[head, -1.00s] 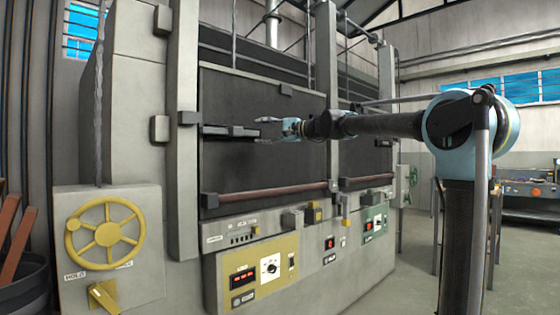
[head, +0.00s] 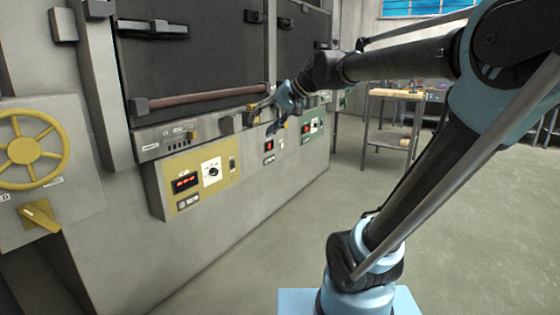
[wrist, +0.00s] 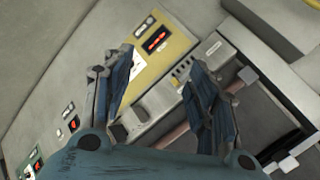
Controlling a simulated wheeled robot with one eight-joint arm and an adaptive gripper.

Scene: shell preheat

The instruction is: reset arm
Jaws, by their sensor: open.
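My gripper (head: 262,119) is open and empty, at the end of my bent arm. In the head view it is in front of the furnace's lower front, near the small switches right of the yellow control panel (head: 210,174). In the wrist view its two blue fingers stand apart (wrist: 158,75), with the panel strip and a grey box behind the gap. I cannot tell the exact distance between fingertips and furnace; no contact is clear.
The furnace's dark door (head: 190,70) has a handle bar (head: 152,28) and a brown rail (head: 195,98) below. A yellow handwheel (head: 24,150) is at the left. A workbench (head: 395,95) stands behind my arm. The floor (head: 250,255) is clear.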

